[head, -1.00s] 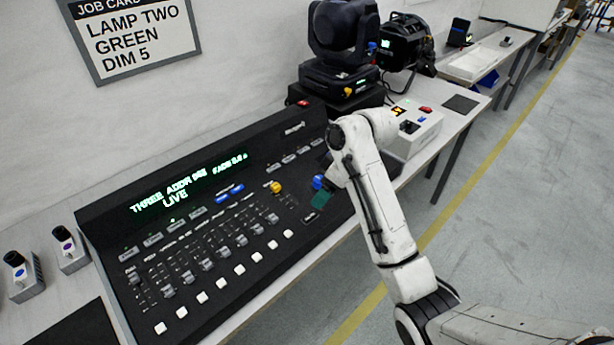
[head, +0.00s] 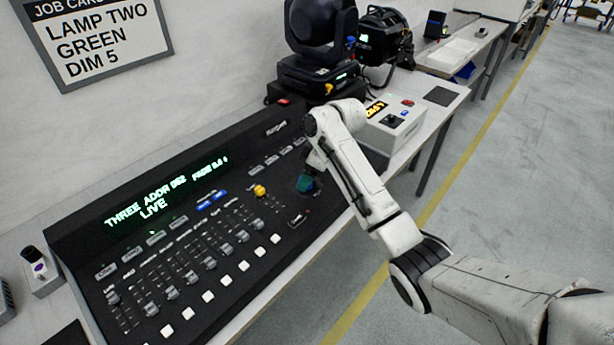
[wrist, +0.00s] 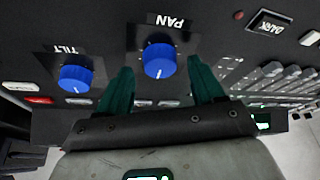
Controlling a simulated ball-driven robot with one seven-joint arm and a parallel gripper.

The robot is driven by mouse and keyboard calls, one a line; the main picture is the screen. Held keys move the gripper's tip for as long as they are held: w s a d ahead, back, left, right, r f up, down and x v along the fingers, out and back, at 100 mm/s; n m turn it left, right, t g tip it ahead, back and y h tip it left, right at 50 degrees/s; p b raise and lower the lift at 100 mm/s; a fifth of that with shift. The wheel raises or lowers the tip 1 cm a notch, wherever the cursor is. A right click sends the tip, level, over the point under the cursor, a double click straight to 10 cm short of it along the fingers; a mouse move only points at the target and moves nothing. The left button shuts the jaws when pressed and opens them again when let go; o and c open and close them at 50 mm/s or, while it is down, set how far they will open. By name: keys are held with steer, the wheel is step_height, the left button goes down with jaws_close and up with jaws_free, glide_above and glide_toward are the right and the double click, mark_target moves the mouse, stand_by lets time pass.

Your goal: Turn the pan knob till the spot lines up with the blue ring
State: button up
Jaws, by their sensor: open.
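The blue pan knob (wrist: 159,60) sits under the PAN label in the wrist view, with a white pointer mark on its lower side. My gripper (wrist: 161,80) is open, with one green finger on each side of the pan knob and gaps showing between fingers and knob. In the head view my gripper (head: 306,184) is over the right end of the black console (head: 290,228) and hides the knob there. The blue tilt knob (wrist: 76,77) stands to the left of the pan knob in the wrist view. I see no light spot or blue ring in these views.
Faders (head: 210,262) and white buttons (head: 208,296) fill the console left of my gripper. A black moving-head lamp (head: 318,45) stands behind. The floor at right is clear.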

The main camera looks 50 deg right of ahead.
steer(key=shift+w+a+f, duration=0.15)
steer(key=shift+w+f, duration=0.05)
steer(key=shift+f, duration=0.4)
steer(key=shift+c, duration=0.5)
steer(key=c, duration=0.9)
